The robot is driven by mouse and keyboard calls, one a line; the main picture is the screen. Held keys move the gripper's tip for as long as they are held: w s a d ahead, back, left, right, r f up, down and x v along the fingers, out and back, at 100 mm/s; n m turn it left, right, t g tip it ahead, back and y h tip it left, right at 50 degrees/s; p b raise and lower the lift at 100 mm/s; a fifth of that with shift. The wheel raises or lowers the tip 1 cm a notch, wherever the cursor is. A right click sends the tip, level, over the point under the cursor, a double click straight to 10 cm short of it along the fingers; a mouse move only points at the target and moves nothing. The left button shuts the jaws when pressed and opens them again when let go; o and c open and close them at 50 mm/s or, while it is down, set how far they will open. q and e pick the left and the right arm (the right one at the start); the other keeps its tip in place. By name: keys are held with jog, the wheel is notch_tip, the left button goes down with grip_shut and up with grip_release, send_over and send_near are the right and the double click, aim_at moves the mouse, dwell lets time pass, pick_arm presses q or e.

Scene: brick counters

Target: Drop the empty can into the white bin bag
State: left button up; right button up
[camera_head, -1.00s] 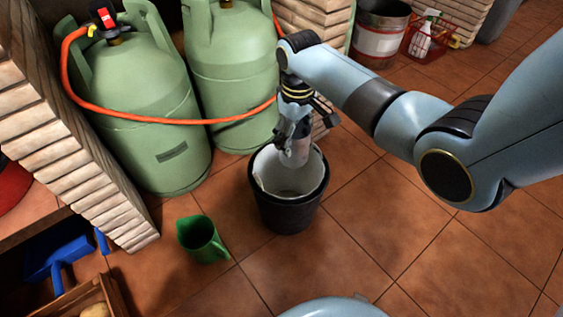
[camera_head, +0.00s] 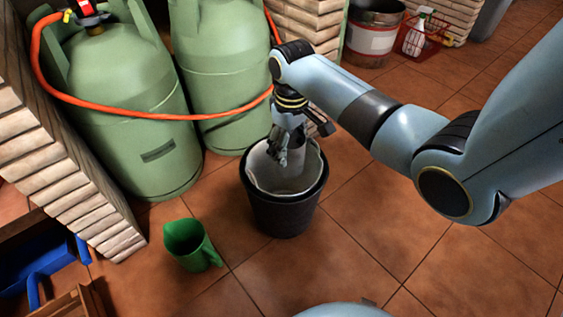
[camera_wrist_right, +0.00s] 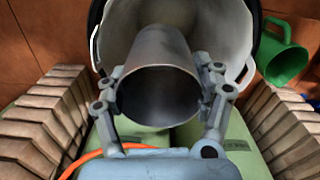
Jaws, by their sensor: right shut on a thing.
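The empty can (camera_wrist_right: 160,62) is a plain grey metal cylinder with its open end facing the camera in the right wrist view. My right gripper (camera_head: 290,152) is shut on it, with one finger on each side. The white bin bag (camera_head: 263,178) lines a black bin (camera_head: 284,212) on the floor. The can and fingertips are inside the bin's mouth, below the rim level as seen from the head. The bag also shows behind the can in the right wrist view (camera_wrist_right: 222,35). The bag's bottom is mostly hidden. My left gripper is not in view.
Two green gas cylinders (camera_head: 125,110) with an orange hose (camera_head: 120,113) stand behind and left of the bin. Brick walls (camera_head: 75,180) flank the cylinders. Tiled floor is clear to the right (camera_head: 400,240).

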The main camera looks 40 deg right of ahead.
jog(key=shift+f, duration=0.1)
jog(key=o, duration=1.3)
notch_tip(320, 180, up, 12)
jog(key=shift+f, duration=0.1)
